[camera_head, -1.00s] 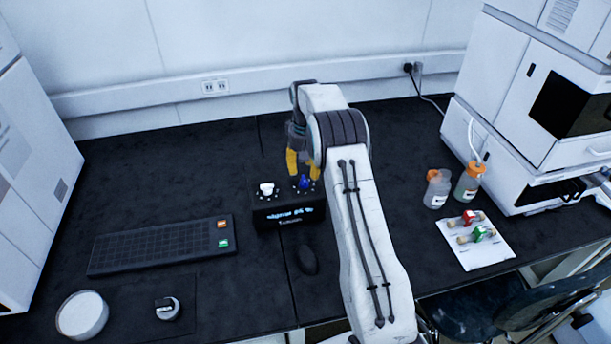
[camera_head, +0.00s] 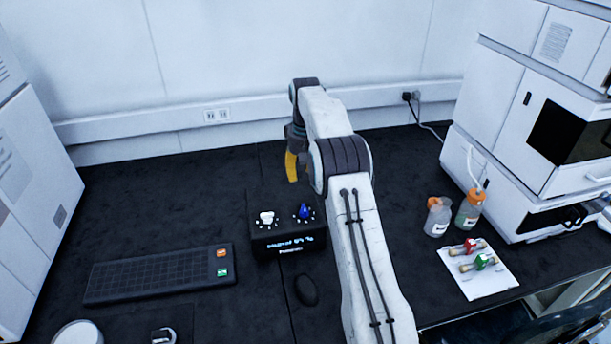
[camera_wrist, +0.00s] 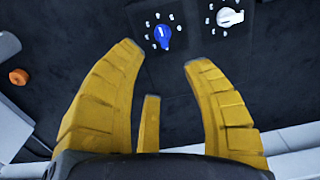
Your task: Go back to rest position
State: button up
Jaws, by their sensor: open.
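My gripper (camera_wrist: 165,58) has yellow fingers spread apart with nothing between them in the wrist view. In the head view my gripper (camera_head: 294,165) hangs above the bench behind the black control box (camera_head: 288,238), partly hidden by my own arm. The box has a white knob (camera_head: 266,218) on the left, a blue knob (camera_head: 304,211) on the right and a lit display on its front. The wrist view shows the blue knob (camera_wrist: 162,36) and the white knob (camera_wrist: 229,17) beyond the fingertips, apart from them.
A keyboard (camera_head: 160,274) and a mouse (camera_head: 306,290) lie on the black bench. Two bottles (camera_head: 438,216) and a white sheet with vials (camera_head: 486,284) are at right, beside a white instrument stack (camera_head: 500,130). Another white instrument (camera_head: 35,190) stands at left. The bench behind the box is clear.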

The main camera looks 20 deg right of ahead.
jog(key=f, duration=0.2)
jog(key=s+f, duration=0.1)
jog(key=f, duration=0.2)
jog(key=s+f, duration=0.1)
jog(key=f, duration=0.2)
jog(key=shift+a, duration=0.25)
jog(key=s+a+r, duration=0.3)
jog(key=s, duration=0.8)
jog(key=s+a+r+n, duration=0.1)
jog(key=s+a+r, duration=0.3)
jog(key=s, duration=0.6)
jog(key=s+a+r, duration=0.3)
jog(key=s, duration=0.8)
jog(key=s+a+r+n+t, duration=0.1)
jog(key=s+a+r+t, duration=0.1)
jog(key=r, duration=0.5)
jog(key=shift+s+a+r+t, duration=0.15)
jog(key=shift+s+t, duration=0.35)
jog(key=shift+t, duration=0.6)
dwell(0.4)
